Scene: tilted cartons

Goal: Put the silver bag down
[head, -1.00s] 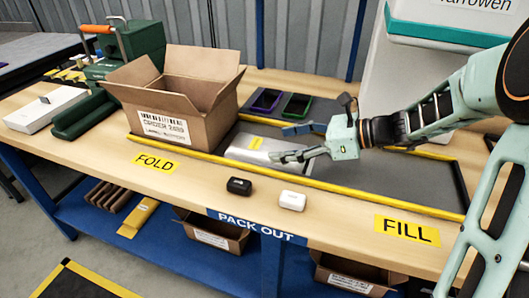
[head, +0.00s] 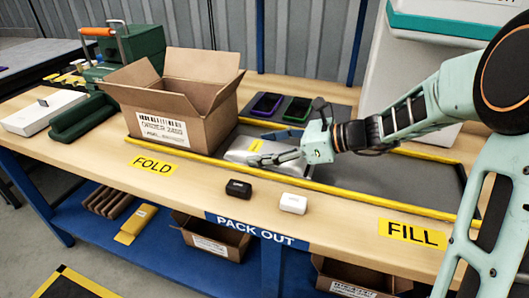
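My gripper (head: 265,147) reaches in from the right at the bag's right end. Its fingers are apart, one on the near side of the bag and one toward the far side. Part of the bag is hidden behind the near finger. I cannot tell whether the fingers press on the bag or whether its underside rests fully on the surface.
Yellow edging (head: 340,193) borders the grey area. Two dark trays, purple (head: 266,104) and green (head: 297,108), lie behind the bag. A black item (head: 238,188) and a white item (head: 293,203) sit on the front wood. The grey area to the right is largely clear.

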